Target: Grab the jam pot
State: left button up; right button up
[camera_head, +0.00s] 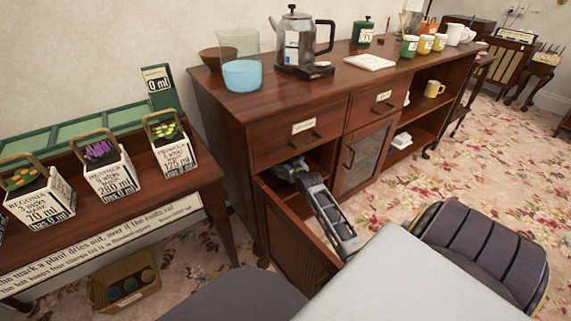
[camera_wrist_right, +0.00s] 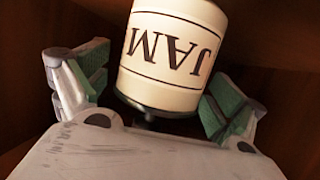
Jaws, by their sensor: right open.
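The jam pot (camera_wrist_right: 172,55) is a cream pot with a black JAM label, which reads upside down in the right wrist view. A dark lid or rim shows at its lower end. My right gripper (camera_wrist_right: 155,90) is open, with one green-padded finger on each side of the pot. A gap shows beside the left finger; the right finger is close to the pot, and I cannot tell if it touches. In the head view my right arm reaches into the open lower left compartment of the wooden sideboard (camera_head: 226,125). The pot is hidden there. My left gripper is not in view.
The open cabinet door (camera_head: 295,240) stands beside my right arm. A plant table (camera_head: 190,180) is at left.

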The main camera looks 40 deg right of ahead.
jog(key=c, duration=1.4)
jog(key=shift+o, duration=0.2)
jog(key=shift+s, duration=0.15)
